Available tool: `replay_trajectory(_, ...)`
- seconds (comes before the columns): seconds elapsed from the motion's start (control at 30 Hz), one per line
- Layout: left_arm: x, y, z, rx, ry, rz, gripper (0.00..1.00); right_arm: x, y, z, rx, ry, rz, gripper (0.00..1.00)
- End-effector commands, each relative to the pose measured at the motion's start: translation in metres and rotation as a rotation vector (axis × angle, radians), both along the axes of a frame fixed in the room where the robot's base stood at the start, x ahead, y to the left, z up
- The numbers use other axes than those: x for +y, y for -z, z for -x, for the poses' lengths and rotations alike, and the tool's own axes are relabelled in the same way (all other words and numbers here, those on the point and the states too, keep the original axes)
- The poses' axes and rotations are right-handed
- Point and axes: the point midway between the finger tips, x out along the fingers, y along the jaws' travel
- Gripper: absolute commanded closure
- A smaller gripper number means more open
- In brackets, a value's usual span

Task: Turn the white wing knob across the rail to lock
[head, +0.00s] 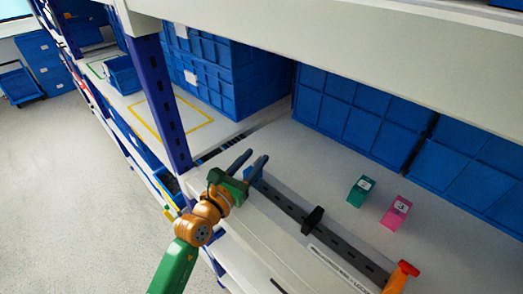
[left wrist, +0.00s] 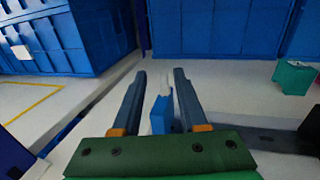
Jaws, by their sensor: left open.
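My left gripper (head: 252,159) is open at the left end of the dark rail (head: 345,250) on the shelf. In the left wrist view its two fingers (left wrist: 160,76) stand on either side of a blue block (left wrist: 161,117) with a white piece (left wrist: 169,80), likely the wing knob, on top. I see no clear contact between fingers and knob. The knob's exact angle to the rail is hard to tell. In the head view the gripper mostly covers the blue block, and the white knob cannot be made out. My right gripper is out of view.
A black knob (head: 313,217) stands mid-rail and an orange-red one (head: 406,269) at the rail's right end. A green box (head: 360,191) and a pink box (head: 396,211) stand behind the rail. Blue bins (head: 360,117) line the back. A blue post (head: 159,100) rises left of the gripper.

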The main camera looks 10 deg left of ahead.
Motion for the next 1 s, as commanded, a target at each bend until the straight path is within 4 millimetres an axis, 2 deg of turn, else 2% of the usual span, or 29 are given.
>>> replay_trajectory(0.1, -0.007, -0.002, -0.019, 0.0, 0.001, -0.001, 0.57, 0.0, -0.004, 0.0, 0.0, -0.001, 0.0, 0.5)
replay_trajectory(0.23, -0.012, 0.0, -0.032, 0.0, 0.001, -0.001, 0.57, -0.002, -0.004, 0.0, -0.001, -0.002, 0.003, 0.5)
replay_trajectory(0.57, -0.014, 0.0, -0.038, 0.0, 0.002, -0.001, 0.57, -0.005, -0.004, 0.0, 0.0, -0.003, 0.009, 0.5)
replay_trajectory(0.73, -0.014, 0.0, -0.038, 0.0, 0.002, 0.0, 1.0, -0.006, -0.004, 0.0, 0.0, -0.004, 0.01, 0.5)
replay_trajectory(0.93, -0.014, 0.0, -0.038, 0.0, 0.003, -0.001, 1.0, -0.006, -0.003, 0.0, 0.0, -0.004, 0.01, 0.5)
replay_trajectory(1.0, -0.014, 0.004, -0.038, -0.003, 0.022, -0.002, 1.0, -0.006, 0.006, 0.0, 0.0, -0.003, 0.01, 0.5)
